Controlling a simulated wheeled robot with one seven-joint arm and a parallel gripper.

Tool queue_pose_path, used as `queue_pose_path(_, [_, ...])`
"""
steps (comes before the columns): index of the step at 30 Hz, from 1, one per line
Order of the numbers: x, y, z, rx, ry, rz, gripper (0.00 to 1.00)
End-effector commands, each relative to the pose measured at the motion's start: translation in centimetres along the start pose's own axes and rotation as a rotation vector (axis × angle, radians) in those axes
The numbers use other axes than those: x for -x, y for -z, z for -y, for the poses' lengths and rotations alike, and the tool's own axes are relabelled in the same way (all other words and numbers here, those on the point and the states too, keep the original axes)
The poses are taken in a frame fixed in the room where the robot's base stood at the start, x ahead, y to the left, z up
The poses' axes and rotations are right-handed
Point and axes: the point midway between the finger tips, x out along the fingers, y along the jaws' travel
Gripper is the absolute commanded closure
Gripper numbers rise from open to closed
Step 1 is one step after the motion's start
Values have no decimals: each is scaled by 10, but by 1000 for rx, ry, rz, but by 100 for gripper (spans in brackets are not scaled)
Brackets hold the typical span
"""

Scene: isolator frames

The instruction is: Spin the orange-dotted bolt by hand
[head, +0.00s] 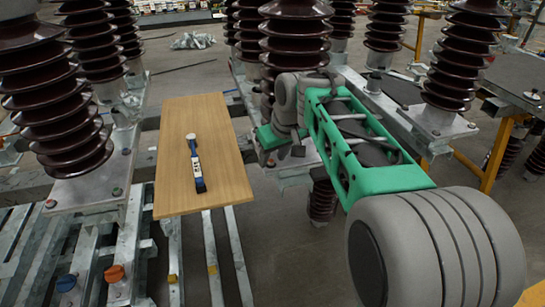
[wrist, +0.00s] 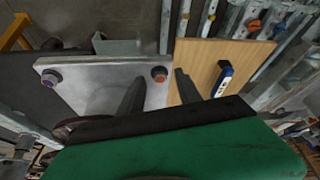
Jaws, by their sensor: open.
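A bolt with an orange-red dot (wrist: 159,73) sits at a corner of a pale metal plate (wrist: 100,85) in the wrist view. In the head view this bolt (head: 270,163) shows small, just below my green gripper. My gripper (wrist: 160,82) is open, with its two dark fingers apart and nothing between them that I can see held. In the wrist view the bolt appears between the fingertips, seemingly beyond them; I cannot tell the exact gap. A second bolt with a purplish dot (wrist: 50,77) sits at the plate's other corner.
A wooden board (head: 175,180) carrying a blue-and-white tool (head: 195,165) lies left of my gripper. Tall brown ribbed insulators (head: 295,45) stand close behind my arm. Large orange (head: 115,273) and blue (head: 66,283) caps sit on the frame at lower left.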

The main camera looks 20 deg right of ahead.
Motion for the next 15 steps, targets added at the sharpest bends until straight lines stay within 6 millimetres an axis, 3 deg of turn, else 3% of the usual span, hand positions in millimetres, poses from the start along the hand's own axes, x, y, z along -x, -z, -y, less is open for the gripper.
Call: queue_pose_path(15, [0,0,0,-1,0,0,97])
